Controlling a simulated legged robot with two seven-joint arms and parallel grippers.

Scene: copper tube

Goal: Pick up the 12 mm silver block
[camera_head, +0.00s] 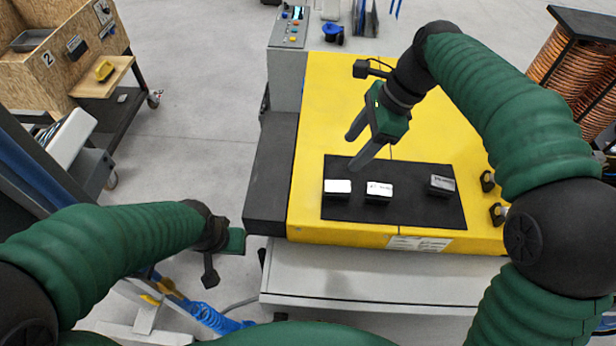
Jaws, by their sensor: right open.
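Three small blocks stand in a row on a black mat (400,213) on the yellow table. The left block (338,187) and the middle block (378,190) have bright silver-white tops. The right block (441,184) looks darker grey. I cannot read any size marking on them. My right gripper (357,150) is open and empty, its two fingers pointing down and left, above the back left part of the mat and behind the left and middle blocks. My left gripper (210,278) hangs off the table at the lower left, its fingers not clearly visible.
The yellow table (330,100) is clear behind the mat. A grey control box (288,60) stands at its back left corner. Black knobs (488,181) sit right of the mat. Copper coils (570,60) stand at the far right. A wooden workbench (70,60) is at the far left.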

